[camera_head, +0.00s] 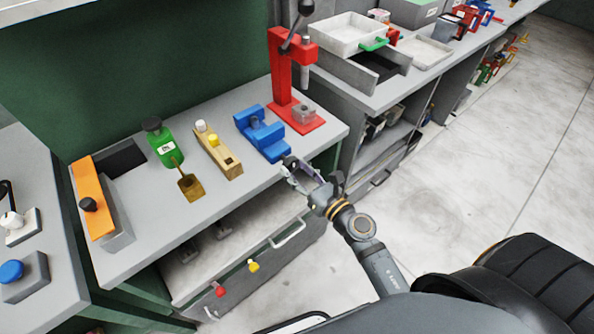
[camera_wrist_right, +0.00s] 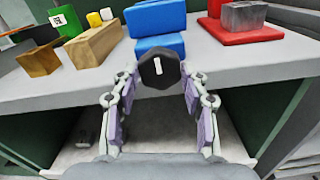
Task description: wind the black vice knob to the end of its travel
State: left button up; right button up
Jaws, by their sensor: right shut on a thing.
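The blue vice (camera_head: 268,140) stands near the front edge of the grey bench, and its blue body is behind the knob in the right wrist view (camera_wrist_right: 158,20). The black vice knob (camera_wrist_right: 160,71) faces the wrist camera and carries a white mark that stands nearly upright. My right gripper (camera_head: 296,170) reaches to the knob at the bench's front edge. In the right wrist view its two fingers (camera_wrist_right: 160,82) are shut on the knob, one on each side. The head view shows little of the knob behind the fingers. My left gripper is not in view.
A red press (camera_head: 283,72) stands right of the vice. An open drawer (camera_head: 262,262) with small knobs juts out below the bench (camera_head: 150,225). Floor at right is clear.

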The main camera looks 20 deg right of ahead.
dwell(0.3)
jog(key=o, duration=1.1)
jog(key=shift+o, duration=0.2)
jog(key=shift+s, duration=0.2)
jog(key=v, duration=1.1)
jog(key=shift+s, duration=0.3)
jog(key=shift+d, duration=0.1)
